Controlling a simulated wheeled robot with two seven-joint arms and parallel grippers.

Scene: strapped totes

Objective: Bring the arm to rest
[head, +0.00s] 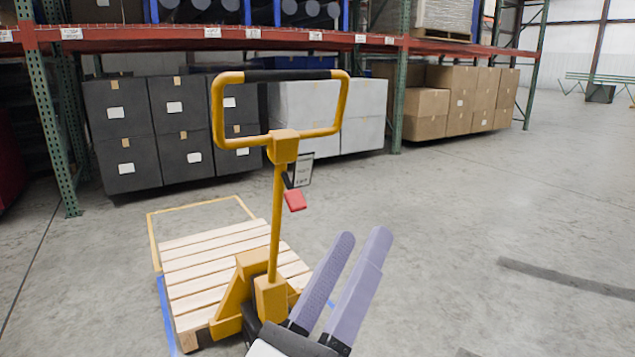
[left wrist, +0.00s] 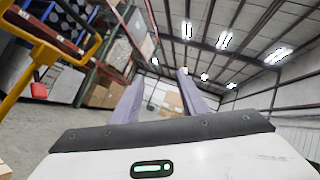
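My left gripper (head: 361,237) shows at the bottom middle of the head view, with two pale purple fingers pointing up and to the right. The fingers are apart with nothing between them. In the left wrist view the same two fingers (left wrist: 160,76) stand apart and point out over the warehouse, and they touch nothing. My right gripper is in neither view.
A yellow pallet jack (head: 277,220) with a tall handle stands just left of my left gripper, by a wooden pallet (head: 215,255). Behind are a rack (head: 395,105), black bins (head: 125,165), and cardboard boxes (head: 425,105). The floor (head: 450,220) at right is mostly clear.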

